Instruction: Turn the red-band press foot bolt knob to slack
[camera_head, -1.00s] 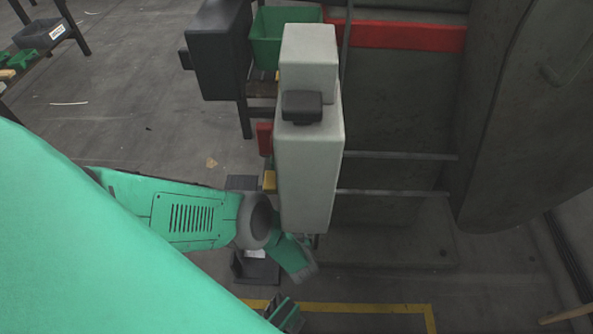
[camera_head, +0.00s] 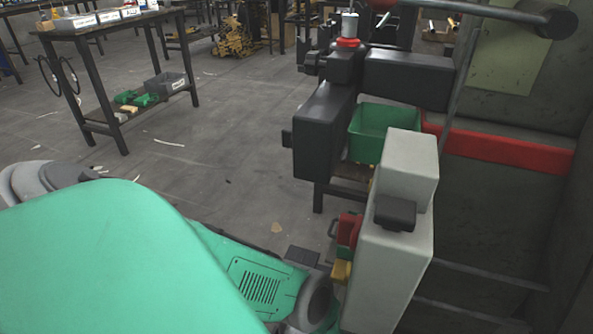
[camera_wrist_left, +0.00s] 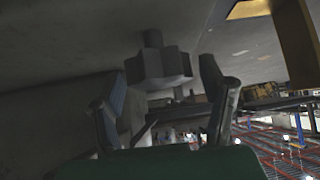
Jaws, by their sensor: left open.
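In the left wrist view a dark grey lobed knob (camera_wrist_left: 158,66) sits on a short stem under a broad grey surface. My left gripper (camera_wrist_left: 164,100) is open, with one finger to the left of the knob and one to the right. The knob is beyond and slightly above the gap, and no contact shows. In the head view my green left arm reaches to the foot of a pale grey machine body (camera_head: 388,270). My left fingers and the knob are hidden there. A red band (camera_head: 500,149) runs across the dark machine behind. My right gripper is out of view.
A black machine (camera_head: 325,120) and a green bin (camera_head: 385,131) stand behind the pale body. Red (camera_head: 349,229) and yellow (camera_head: 341,271) parts stick out near my left arm. A workbench (camera_head: 110,30) is at the back left. The floor between is mostly clear.

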